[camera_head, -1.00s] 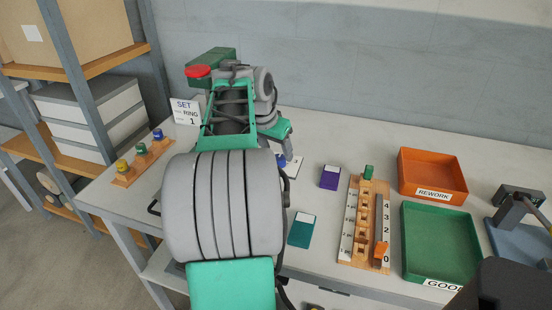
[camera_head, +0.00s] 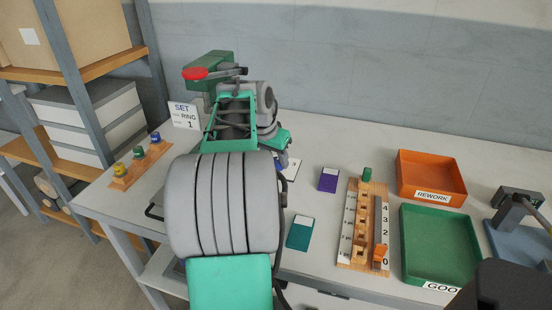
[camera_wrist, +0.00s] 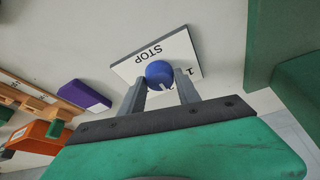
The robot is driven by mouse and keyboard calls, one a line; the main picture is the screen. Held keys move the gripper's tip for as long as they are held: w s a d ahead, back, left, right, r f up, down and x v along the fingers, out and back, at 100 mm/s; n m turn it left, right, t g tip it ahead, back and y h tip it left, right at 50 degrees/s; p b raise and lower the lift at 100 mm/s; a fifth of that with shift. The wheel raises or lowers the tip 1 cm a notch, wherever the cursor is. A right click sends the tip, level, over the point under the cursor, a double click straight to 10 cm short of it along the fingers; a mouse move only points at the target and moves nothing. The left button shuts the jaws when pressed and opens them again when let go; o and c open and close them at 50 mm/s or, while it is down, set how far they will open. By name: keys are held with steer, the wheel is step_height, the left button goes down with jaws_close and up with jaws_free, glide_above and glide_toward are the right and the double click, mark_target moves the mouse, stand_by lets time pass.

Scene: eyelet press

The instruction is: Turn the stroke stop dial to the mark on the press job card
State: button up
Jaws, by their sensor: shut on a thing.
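The blue stop dial (camera_wrist: 160,73) sits on a white plate (camera_wrist: 134,67) lettered STOP, with a numeral 1 near its corner. A pale mark shows on the dial's edge nearest me, between the fingers. My gripper (camera_wrist: 161,88) has one finger on each side of the dial and is shut on it. In the head view my arm hides the gripper and most of the plate. The job card (camera_head: 184,115) stands at the back left of the bench and reads SET, RING, 1. The green press (camera_head: 209,64) with a red knob (camera_head: 194,73) is behind my arm.
A board with coloured knobs (camera_head: 140,165) lies at left. Purple (camera_head: 328,180) and teal (camera_head: 300,233) cards, a numbered wooden rack (camera_head: 352,250), an orange REWORK tray (camera_head: 432,195) and a green tray (camera_head: 405,245) fill the right. Shelving stands at far left.

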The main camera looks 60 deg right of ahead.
jaws_close()
steer(key=shift+n, duration=0.3)
steer(key=n+t, duration=0.1)
steer(key=n, duration=0.1)
steer(key=n+b, duration=0.1)
steer(key=n, duration=0.1)
steer(key=shift+s+r+t, duration=0.1)
steer(key=shift+s+t, duration=0.1)
steer(key=shift+t, duration=0.2)
steer(key=n+t+p, duration=0.1)
steer(key=n, duration=0.2)
steer(key=shift+s+d+r+n+y+p, duration=0.1)
steer(key=shift+n+y+p, duration=0.2)
steer(key=shift+n, duration=0.1)
steer(key=shift+n+t+y+p, duration=0.55)
steer(key=shift+n+p, duration=0.5)
steer(key=shift+n, duration=0.65)
steer(key=o, duration=0.9)
jaws_free()
